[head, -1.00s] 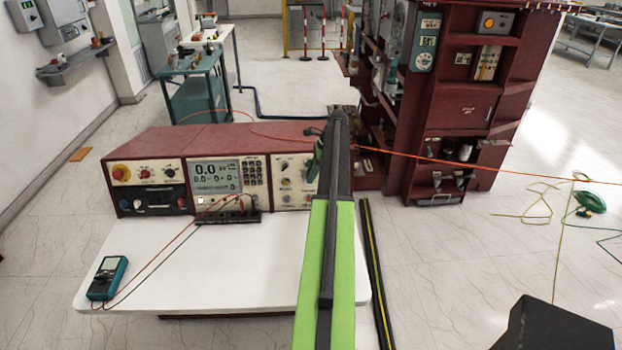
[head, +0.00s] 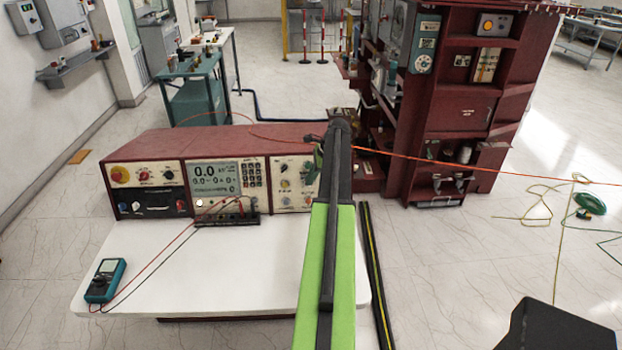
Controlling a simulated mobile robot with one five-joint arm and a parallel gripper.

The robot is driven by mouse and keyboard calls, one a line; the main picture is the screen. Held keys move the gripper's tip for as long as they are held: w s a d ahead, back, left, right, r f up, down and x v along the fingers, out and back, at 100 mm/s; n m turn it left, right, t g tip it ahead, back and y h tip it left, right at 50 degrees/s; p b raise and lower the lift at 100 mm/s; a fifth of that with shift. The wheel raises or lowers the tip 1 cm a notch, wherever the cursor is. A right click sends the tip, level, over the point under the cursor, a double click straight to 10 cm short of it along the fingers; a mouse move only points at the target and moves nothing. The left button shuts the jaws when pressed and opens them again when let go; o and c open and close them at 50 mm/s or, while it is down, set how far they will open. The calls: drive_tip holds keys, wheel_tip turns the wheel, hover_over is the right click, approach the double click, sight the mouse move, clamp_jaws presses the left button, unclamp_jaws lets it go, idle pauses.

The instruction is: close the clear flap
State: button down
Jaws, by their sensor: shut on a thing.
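My arm (head: 332,250) reaches straight forward from the bottom edge, over the right end of the white bench. The far end of the arm with my gripper (head: 341,115) is small and dark, between the red console and the red cabinet. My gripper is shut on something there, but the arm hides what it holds. I cannot make out the clear flap; it may be behind the arm end or too thin to see at this distance.
The red console (head: 228,145) stands on the white bench (head: 190,260), with a teal multimeter (head: 105,281) at its front left. The tall red cabinet (head: 465,110) is right of the arm end. An orange cable (head: 480,167) crosses rightward. Open floor (head: 440,260) lies to the right.

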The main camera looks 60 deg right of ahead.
drive_tip(key=f+n+t+h+b, duration=0.1)
drive_tip(key=f+t+h+b, duration=0.2)
drive_tip(key=b, duration=0.8)
drive_tip(key=f+n+t+h+b, duration=0.2)
drive_tip(key=f+t+h+b, duration=0.2)
drive_tip(key=b, duration=0.7)
drive_tip(key=f+n+t+h+b, duration=0.1)
drive_tip(key=f+t+h+b, duration=0.2)
drive_tip(key=b, duration=0.8)
drive_tip(key=shift+w+d+f+n+t+h, duration=0.1)
drive_tip(key=shift+w+d+n+t+h, duration=0.05)
drive_tip(key=shift+t+h, duration=0.25)
drive_tip(key=shift+w+d+f+n+t+h, duration=0.1)
drive_tip(key=shift+n+t+h, duration=0.05)
drive_tip(key=shift+t+h, duration=0.2)
drive_tip(key=shift+r, duration=0.1)
drive_tip(key=c, duration=1.5)
unclamp_jaws()
